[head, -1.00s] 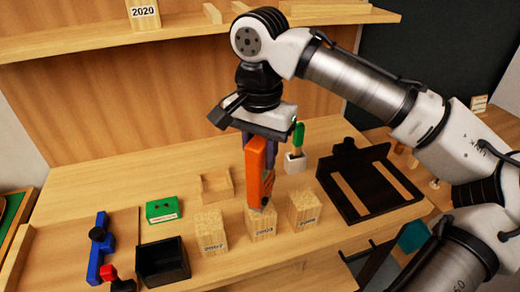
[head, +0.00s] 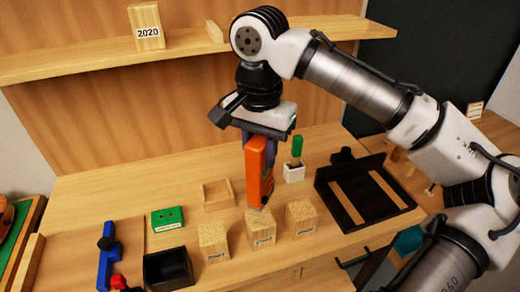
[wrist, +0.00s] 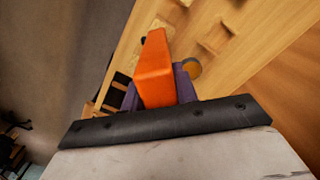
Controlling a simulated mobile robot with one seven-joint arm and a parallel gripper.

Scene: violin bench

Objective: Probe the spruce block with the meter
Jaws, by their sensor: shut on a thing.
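My gripper (head: 259,140) is shut on the orange meter (head: 259,172), which hangs nearly upright with its dark tip down. In the wrist view the meter (wrist: 155,72) sits between the purple fingers. Three pale wooden blocks stand in a row at the bench front: a left block (head: 213,243) marked 2007, a middle block (head: 261,232) and a right block (head: 301,219), their labels too small to read surely. The meter's tip is at the middle block's top; I cannot tell whether it touches. Which block is spruce I cannot tell.
A green box (head: 167,218) and an open black box (head: 168,268) stand left of the blocks. A shallow wooden tray (head: 218,196) lies behind. A shelf (head: 80,70) runs above.

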